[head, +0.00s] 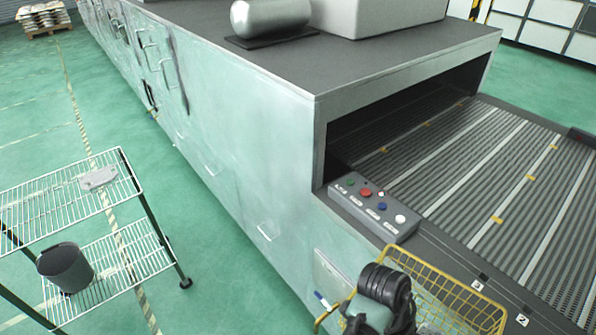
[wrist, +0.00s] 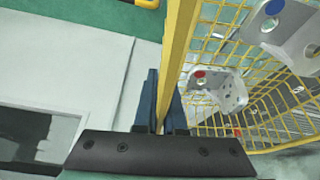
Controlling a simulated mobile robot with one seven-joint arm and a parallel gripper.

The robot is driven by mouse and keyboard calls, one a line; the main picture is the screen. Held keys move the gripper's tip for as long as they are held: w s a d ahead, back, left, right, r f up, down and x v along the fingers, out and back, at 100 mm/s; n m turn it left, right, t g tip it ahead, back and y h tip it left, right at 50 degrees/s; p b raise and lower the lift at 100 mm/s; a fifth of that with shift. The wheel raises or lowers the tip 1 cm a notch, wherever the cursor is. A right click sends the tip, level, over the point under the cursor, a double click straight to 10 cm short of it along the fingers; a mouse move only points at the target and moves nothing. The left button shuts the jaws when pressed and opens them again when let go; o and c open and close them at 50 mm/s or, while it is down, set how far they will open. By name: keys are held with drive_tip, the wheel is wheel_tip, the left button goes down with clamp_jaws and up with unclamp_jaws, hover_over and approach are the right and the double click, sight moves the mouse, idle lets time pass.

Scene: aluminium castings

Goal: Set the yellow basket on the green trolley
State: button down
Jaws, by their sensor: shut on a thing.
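The yellow wire basket (head: 452,292) is at the bottom right in the head view, by the near edge of the conveyor. My gripper (head: 385,292) is at its left side. In the wrist view my gripper (wrist: 164,105) is shut on the basket's yellow rim bar (wrist: 178,45). Inside the basket are a casting with a blue mark (wrist: 290,32) and a casting with a red mark (wrist: 222,88). I cannot tell whether the basket's bottom touches anything. The trolley (head: 125,262), with dark green posts and white wire shelves, stands at the left, away from my gripper.
A grey casting (head: 98,178) lies on the trolley's top shelf and a dark grey bin (head: 65,268) stands on its lower shelf. A button box (head: 375,205) sits beside the conveyor (head: 500,190). Open green floor (head: 215,235) lies between trolley and machine.

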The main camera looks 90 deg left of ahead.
drive_tip(key=d+f+n+y, duration=0.1)
drive_tip(key=d+f+n, duration=0.3)
drive_tip(key=d, duration=0.6)
drive_tip(key=d+f+n+t+y, duration=0.1)
drive_tip(key=d+f+n+y, duration=0.1)
drive_tip(key=d+f+n, duration=0.3)
drive_tip(key=d+f, duration=0.4)
drive_tip(key=d, duration=0.2)
drive_tip(key=shift+d, duration=0.25)
drive_tip(key=shift+w, duration=0.1)
